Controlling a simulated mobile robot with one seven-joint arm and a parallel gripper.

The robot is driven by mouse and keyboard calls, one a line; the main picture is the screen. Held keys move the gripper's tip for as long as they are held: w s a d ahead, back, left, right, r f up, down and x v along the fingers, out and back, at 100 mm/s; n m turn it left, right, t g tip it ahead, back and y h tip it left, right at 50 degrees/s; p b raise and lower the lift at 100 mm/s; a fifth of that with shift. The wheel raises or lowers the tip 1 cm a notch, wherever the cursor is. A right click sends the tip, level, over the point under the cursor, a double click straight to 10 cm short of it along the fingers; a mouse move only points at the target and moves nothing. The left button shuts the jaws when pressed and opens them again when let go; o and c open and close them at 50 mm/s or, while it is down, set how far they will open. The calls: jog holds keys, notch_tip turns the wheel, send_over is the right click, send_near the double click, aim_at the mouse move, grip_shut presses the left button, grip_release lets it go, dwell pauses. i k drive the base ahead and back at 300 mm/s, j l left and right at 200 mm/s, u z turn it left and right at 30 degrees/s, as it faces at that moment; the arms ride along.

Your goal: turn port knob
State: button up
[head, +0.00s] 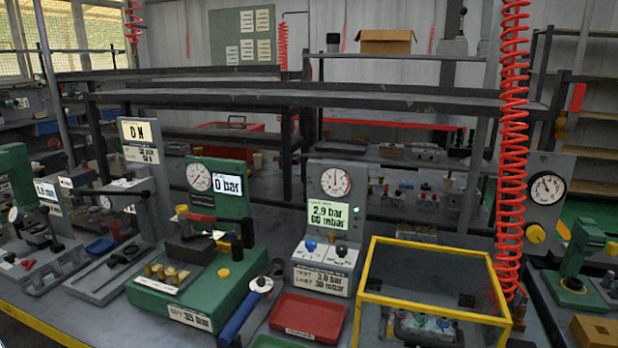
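No label reading "port" is legible, so I cannot tell which knob is the port knob. In the head view a grey test unit (334,205) stands at the centre, with a round gauge (336,182) and a display (328,216) reading 2.9 bar, 60 mbar. A yellow knob (536,233) is on the grey gauge panel at the right. My gripper is not in view.
A yellow-framed clear box (433,248) stands right of the test unit, and a red tray (307,317) lies in front of it. Left are a green fixture (243,280) and a blue-handled tool (240,318). A coiled red hose (511,150) hangs at the right.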

aim_at(311, 245)
jog(key=i+z, duration=0.1)
jog(key=z, duration=0.2)
jog(key=i+z, duration=0.15)
jog(key=z, duration=0.15)
jog(key=i+z, duration=0.1)
jog(key=i, duration=0.4)
